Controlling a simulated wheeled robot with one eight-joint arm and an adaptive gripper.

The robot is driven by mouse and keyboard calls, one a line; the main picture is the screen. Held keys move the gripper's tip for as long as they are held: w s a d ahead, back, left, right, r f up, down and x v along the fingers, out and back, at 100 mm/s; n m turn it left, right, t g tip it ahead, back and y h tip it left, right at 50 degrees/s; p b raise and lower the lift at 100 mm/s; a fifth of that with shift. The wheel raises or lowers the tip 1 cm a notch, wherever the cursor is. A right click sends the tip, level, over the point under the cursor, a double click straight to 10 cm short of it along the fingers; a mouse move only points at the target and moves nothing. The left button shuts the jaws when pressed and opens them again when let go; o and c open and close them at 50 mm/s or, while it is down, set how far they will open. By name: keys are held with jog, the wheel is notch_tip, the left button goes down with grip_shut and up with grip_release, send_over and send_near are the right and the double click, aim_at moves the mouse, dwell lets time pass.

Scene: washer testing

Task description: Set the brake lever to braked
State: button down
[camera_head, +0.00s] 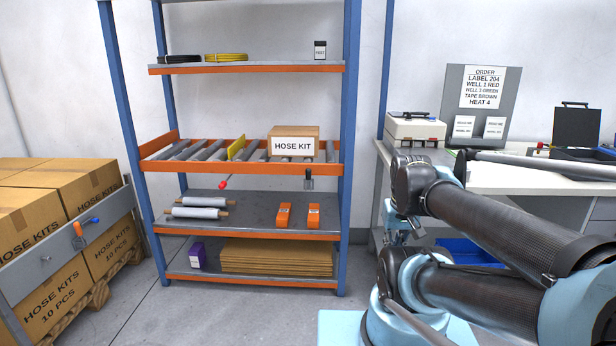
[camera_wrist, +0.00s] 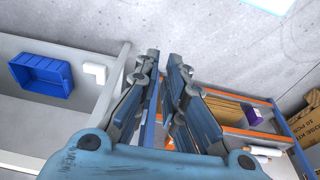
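A lever with a red grip (camera_head: 224,183) sticks out below the front edge of the roller shelf, slanting down to the left. The pictures do not label either one as the brake lever. My gripper (camera_wrist: 164,62) shows in the wrist view with its fingers apart and nothing between them. It points down toward the floor, away from both handles. In the head view it is largely hidden by my folded arm at the right.
A HOSE KIT box (camera_head: 295,144) sits on the roller shelf (camera_head: 160,165). A black fitting (camera_head: 308,180) hangs below that shelf. A workbench (camera_head: 530,172) with equipment stands at the right, a blue bin (camera_head: 468,250) below it. Floor before the rack is clear.

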jog(key=w+a+r+t, duration=0.1)
jog(key=w+r, duration=0.3)
jog(key=w, duration=0.3)
jog(key=w+a+r, duration=0.2)
jog(key=w+r, duration=0.3)
jog(key=w, duration=0.1)
notch_tip(320, 180, up, 4)
jog(key=n+t, duration=0.2)
jog(key=t, duration=0.1)
send_over(308, 179)
jog(key=s, duration=0.1)
jog(key=shift+r+y, duration=0.1)
jog(key=shift+y, duration=0.3)
jog(key=x, duration=1)
jog(key=shift+d, duration=0.1)
jog(key=shift+s, duration=0.15)
